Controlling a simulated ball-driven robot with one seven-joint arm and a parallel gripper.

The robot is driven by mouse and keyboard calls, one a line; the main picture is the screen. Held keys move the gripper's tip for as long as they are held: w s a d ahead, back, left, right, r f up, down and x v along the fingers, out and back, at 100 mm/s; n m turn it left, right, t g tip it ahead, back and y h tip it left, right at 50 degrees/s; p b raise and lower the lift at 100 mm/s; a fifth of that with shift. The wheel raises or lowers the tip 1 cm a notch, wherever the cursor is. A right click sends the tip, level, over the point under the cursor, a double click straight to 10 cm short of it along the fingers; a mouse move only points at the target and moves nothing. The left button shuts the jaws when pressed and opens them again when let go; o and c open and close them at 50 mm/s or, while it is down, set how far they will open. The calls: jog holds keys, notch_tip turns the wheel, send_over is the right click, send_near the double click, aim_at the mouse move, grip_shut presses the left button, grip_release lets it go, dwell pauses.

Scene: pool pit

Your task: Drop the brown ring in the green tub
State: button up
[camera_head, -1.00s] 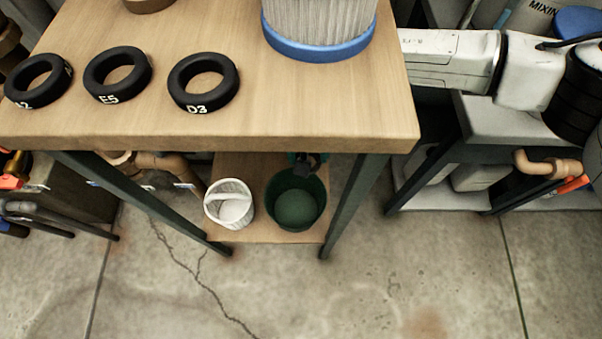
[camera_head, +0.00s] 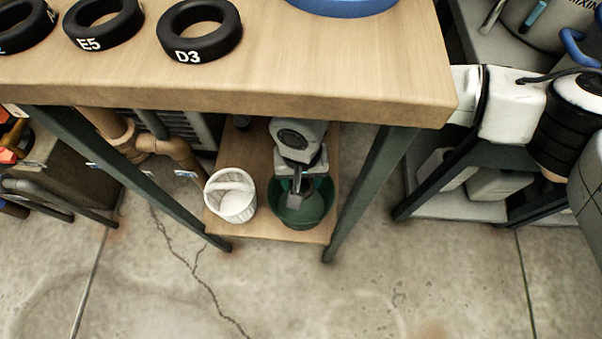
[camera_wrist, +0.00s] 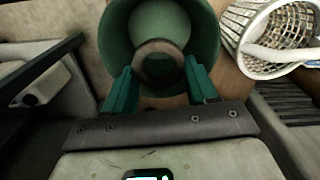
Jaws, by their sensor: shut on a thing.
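The green tub (camera_head: 318,212) stands on the low wooden shelf under the table. In the wrist view its open mouth (camera_wrist: 112,38) lies straight ahead of my fingers. My gripper (camera_wrist: 160,76) is shut on the brown ring (camera_wrist: 158,50), which sits between the green fingertips and overlaps the tub's opening in the picture. In the head view my gripper (camera_head: 297,190) reaches down under the table at the tub's mouth, and the ring cannot be made out clearly there. How high the ring is above the tub's floor I cannot tell.
A white basket (camera_head: 231,196) stands just left of the tub, also in the wrist view (camera_wrist: 272,62). The tabletop edge (camera_head: 240,101) overhangs the shelf, and a dark table leg (camera_head: 372,190) stands at right. Black rings, including D3 (camera_head: 199,32) and E5 (camera_head: 103,22), lie on top.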

jog(key=shift+f+b, duration=1.2)
jog(key=shift+f, duration=0.85)
jog(key=o, duration=1.1)
notch_tip(320, 180, up, 7)
jog(key=p, duration=0.5)
